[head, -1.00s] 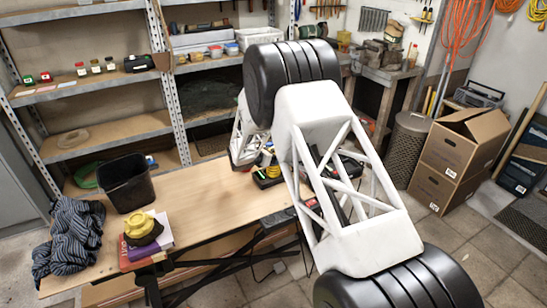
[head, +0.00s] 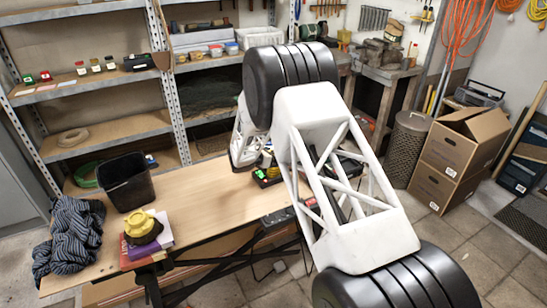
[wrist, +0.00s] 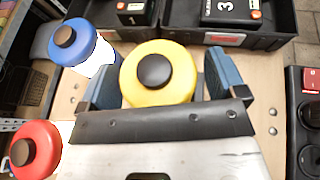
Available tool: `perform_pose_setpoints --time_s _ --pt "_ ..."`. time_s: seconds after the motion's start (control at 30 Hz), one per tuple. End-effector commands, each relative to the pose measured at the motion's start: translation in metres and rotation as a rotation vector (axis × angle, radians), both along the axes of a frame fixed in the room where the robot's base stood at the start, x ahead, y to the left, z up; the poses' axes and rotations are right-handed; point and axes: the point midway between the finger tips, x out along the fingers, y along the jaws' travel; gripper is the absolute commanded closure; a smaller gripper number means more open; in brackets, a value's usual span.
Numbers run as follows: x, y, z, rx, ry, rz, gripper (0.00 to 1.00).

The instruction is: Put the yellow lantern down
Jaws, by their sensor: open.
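The yellow lantern (wrist: 183,88), with a dark round cap, stands between my gripper's (wrist: 163,85) two blue fingers in the wrist view. The fingers are open on either side of it. Its lower part is hidden by its own top and by my gripper. A blue lantern-like item (wrist: 84,50) with a brown cap is up and to its left, and a red one (wrist: 40,145) is at the lower left. In the head view my arm hides most of this spot, and my fingertips cannot be made out.
Black trays with numbered batteries (wrist: 228,12) lie just beyond the lantern. A black device with knobs (wrist: 308,115) is at the right. On the workbench (head: 205,205), a black bin (head: 125,183), striped cloth (head: 70,235) and books under a yellow item (head: 145,227) stand left. The bench middle is clear.

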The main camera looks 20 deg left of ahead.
Motion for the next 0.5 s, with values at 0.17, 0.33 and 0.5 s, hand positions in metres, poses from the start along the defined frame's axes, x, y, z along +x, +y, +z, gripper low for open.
perform_pose_setpoints --time_s 0.17,0.33,0.5 --pt "0.0 0.0 0.001 0.0 0.0 0.0 0.1" --pt "0.0 0.0 0.007 0.0 0.0 0.0 0.1" --pt "-0.013 0.009 0.013 0.0 -0.001 0.002 0.1"
